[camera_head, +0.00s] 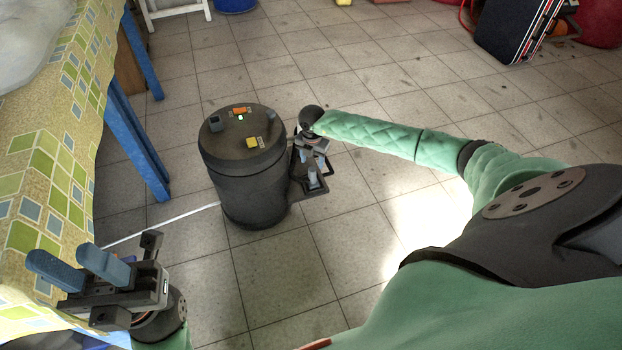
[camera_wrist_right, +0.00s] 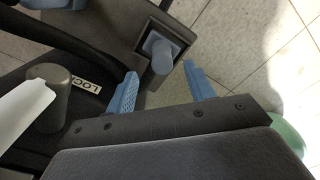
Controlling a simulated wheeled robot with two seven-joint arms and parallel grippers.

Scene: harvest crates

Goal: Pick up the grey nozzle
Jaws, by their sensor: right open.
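The grey nozzle (camera_head: 313,181) is a short blue-grey peg standing in a dark bracket on the side of a black drum. In the right wrist view the nozzle (camera_wrist_right: 160,52) shows just beyond and between the fingertips, with a small gap on each side. My right gripper (camera_head: 315,165) is open and empty, close above the bracket; its two blue fingers also show in the wrist view (camera_wrist_right: 161,73). My left gripper (camera_head: 58,256) is open and empty beside the table at lower left.
The black drum (camera_head: 242,190) stands on the tiled floor with small coloured parts on its lid. A dark rounded knob (camera_wrist_right: 48,98) sits near a LOCK label. The table with a checked cloth (camera_head: 60,150) is on the left. Floor right of the drum is clear.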

